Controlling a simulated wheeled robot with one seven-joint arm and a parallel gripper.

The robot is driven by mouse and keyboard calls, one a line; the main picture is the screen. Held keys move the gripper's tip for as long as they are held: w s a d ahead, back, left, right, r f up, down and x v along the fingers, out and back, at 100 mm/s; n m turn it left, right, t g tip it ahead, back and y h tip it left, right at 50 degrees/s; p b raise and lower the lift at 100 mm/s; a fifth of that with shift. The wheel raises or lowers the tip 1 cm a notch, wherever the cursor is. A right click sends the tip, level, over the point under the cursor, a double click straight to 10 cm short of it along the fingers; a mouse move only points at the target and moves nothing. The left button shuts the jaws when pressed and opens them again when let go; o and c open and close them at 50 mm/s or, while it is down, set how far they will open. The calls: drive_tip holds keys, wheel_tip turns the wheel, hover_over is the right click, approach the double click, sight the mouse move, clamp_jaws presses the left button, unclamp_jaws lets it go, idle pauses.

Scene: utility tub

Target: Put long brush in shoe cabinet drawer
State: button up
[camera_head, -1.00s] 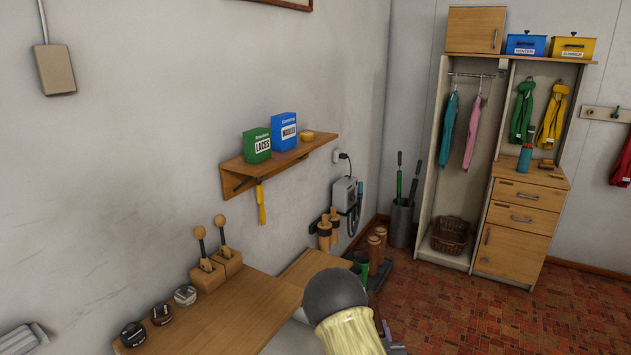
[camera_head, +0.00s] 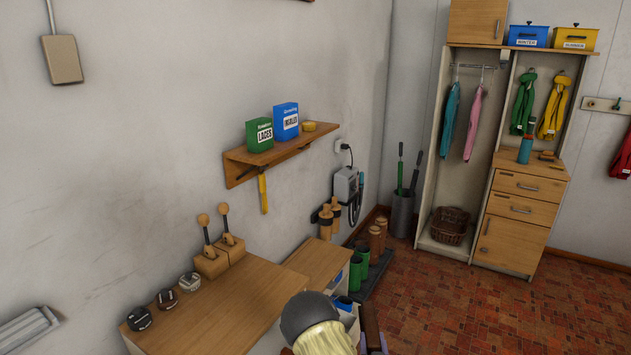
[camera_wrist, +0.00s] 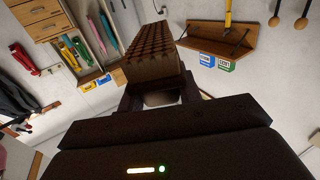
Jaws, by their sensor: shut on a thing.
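My gripper (camera_wrist: 158,94) is shut on the long brush (camera_wrist: 153,42) in the wrist view. The brush is a long brown block with rows of tufts, and it extends away from the jaws. In the head view a brown piece (camera_head: 370,324) at the bottom edge may be part of it; most of my gripper is out of sight there. A low white cabinet with a wooden top (camera_head: 320,260), likely the shoe cabinet, stands by the left wall. Beside it a white open compartment (camera_head: 347,318), apparently a pulled-out drawer, holds something blue. Its inside is mostly hidden.
A wooden worktop (camera_head: 225,300) bears several round tins and two brushes on blocks. A wall shelf (camera_head: 270,158) holds green and blue boxes. Green boots (camera_head: 358,268) stand on a dark tray. A tall wardrobe (camera_head: 510,225) stands far right. The red tiled floor (camera_head: 450,310) is clear.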

drive_tip(key=s+f, duration=0.8)
drive_tip(key=f, duration=0.3)
drive_tip(key=shift+d+f+y, duration=0.3)
drive_tip(key=shift+f, duration=0.05)
drive_tip(key=shift+w, duration=0.1)
drive_tip(key=w+r, duration=0.4)
drive_tip(key=r, duration=0.1)
drive_tip(key=shift+w+r, duration=0.2)
drive_tip(key=shift+r, duration=0.05)
drive_tip(key=s+f, duration=0.4)
drive_tip(key=f, duration=0.1)
drive_tip(key=shift+s+f, duration=0.2)
drive_tip(key=shift+f, duration=0.05)
